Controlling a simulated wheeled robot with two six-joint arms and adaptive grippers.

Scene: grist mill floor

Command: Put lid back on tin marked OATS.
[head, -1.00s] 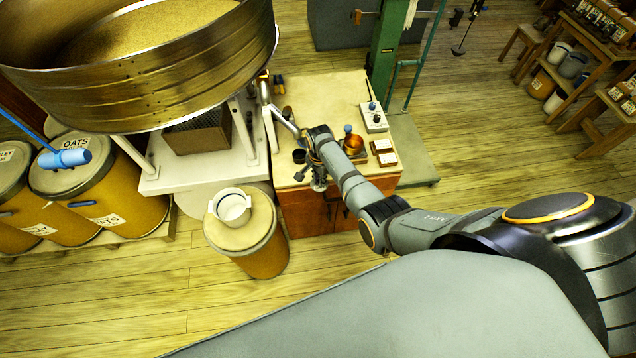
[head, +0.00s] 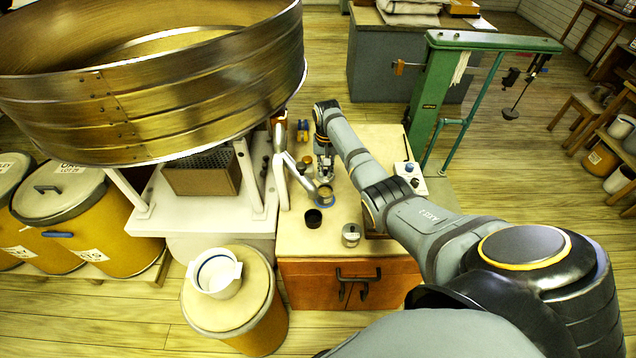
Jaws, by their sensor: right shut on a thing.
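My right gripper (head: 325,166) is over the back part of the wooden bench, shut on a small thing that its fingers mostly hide. I cannot make out whether this is the lid. Just in front of the fingers is a small round brass-coloured tin (head: 325,192) with blue at its base. A small silvery tin (head: 351,235) stands near the bench's front edge, and a dark cup (head: 313,217) stands to its left. No OATS mark is readable on the small tins. A large drum (head: 95,228) at the left has a partly readable label on its lid. My left gripper is not in view.
A white device (head: 409,178) and a green post (head: 432,95) are at the right.

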